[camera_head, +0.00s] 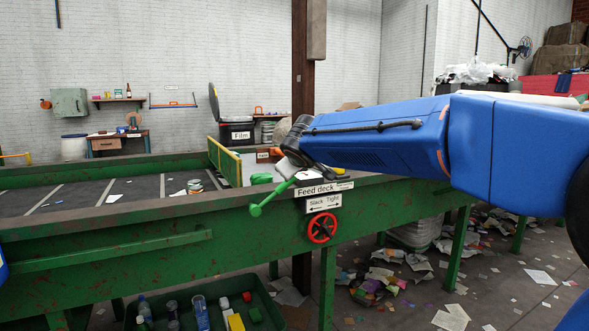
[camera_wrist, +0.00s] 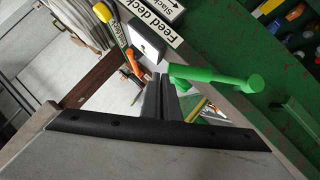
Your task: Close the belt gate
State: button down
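A green lever (camera_head: 272,198) with a thick round grip sticks out from the belt frame beside the "Feed deck" label (camera_head: 322,189). It also shows in the wrist view (camera_wrist: 215,78), just right of my fingertips. A yellow-edged panel (camera_head: 226,161) stands across the belt in the head view; I cannot tell whether it is the gate. My gripper (camera_head: 287,163) is above the frame's edge, close to the lever's base. In the wrist view my two dark fingers (camera_wrist: 161,84) lie side by side, shut with nothing seen between them, apart from the lever.
The belt (camera_head: 120,194) has a few scraps on it. A red handwheel (camera_head: 322,228) sits below a "Slack Tight" sign (camera_head: 323,203). A green crate of bottles (camera_head: 262,292) lies under the frame. Paper litter (camera_head: 385,280) covers the floor at right.

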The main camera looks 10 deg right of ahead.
jog(key=shift+d+f, duration=0.25)
jog(key=shift+f, duration=0.2)
jog(key=s+a+r, duration=0.1)
jog(key=s+r, duration=0.8)
jog(key=shift+s+a+r, duration=0.25)
jog(key=shift+s+r, duration=0.1)
jog(key=shift+s, duration=0.05)
jog(key=s+d+f+m+g, duration=0.35)
jog(key=s+d+f, duration=0.85)
jog(key=s+f, duration=0.4)
jog(key=s+d+f+m+g+y, duration=0.1)
jog(key=s+d+f+m+g, duration=0.1)
jog(key=s+f, duration=1.7)
jog(key=shift+s+f+m+g, duration=0.4)
jog(key=shift+f+m+g, duration=0.3)
jog(key=shift+g, duration=0.45)
